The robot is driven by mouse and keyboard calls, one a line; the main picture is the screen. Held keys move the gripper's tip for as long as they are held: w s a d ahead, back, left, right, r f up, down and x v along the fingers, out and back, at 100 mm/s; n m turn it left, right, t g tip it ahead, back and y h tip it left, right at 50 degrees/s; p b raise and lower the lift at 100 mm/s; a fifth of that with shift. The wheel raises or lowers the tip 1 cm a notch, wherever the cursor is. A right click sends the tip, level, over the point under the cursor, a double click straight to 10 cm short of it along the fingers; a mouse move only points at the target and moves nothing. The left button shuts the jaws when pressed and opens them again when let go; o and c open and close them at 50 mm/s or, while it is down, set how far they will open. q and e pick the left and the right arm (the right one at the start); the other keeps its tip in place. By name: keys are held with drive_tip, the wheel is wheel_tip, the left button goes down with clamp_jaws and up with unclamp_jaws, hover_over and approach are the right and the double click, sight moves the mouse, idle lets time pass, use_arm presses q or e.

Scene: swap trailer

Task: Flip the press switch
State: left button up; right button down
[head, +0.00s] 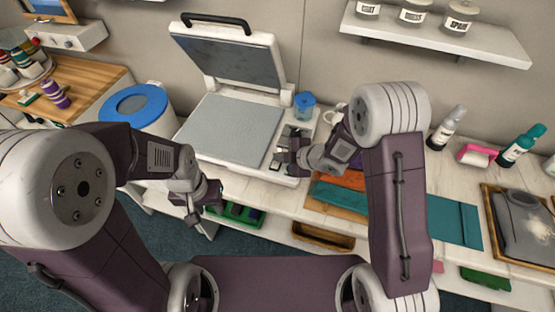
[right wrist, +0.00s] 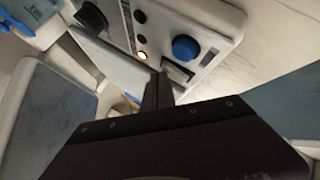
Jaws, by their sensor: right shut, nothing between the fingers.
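The heat press (head: 235,120) stands on the counter with its lid (head: 232,62) raised and its grey lower plate bare. Its control panel (right wrist: 200,20) is on the right side of the press. In the right wrist view the panel has a blue knob (right wrist: 186,47), dark buttons and a small glowing light (right wrist: 142,56). A switch (right wrist: 178,72) sits below the knob, partly hidden by my fingers. My right gripper (head: 284,158) is shut and empty; its fingertips (right wrist: 160,78) are beside the switch, contact unclear. My left gripper (head: 193,212) hangs in front of the press, its jaws unclear.
A blue-lidded bin (head: 135,105) stands left of the press. A blue cup (head: 304,104) and a white mug (head: 331,115) are behind the panel. Coloured sheets (head: 445,220) lie to the right, with bottles (head: 446,128) behind them.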

sight(279, 164)
drive_tip(key=shift+s+r+p, duration=0.1)
drive_tip(key=shift+r+p, duration=0.55)
drive_tip(key=shift+r, duration=0.15)
drive_tip(key=shift+r, duration=0.1)
drive_tip(key=r+p, duration=0.2)
drive_tip(key=r, duration=0.1)
drive_tip(key=r+p, duration=0.2)
drive_tip(key=shift+s+a, duration=0.15)
drive_tip(key=shift+s, duration=0.2)
drive_tip(key=shift+f, duration=0.15)
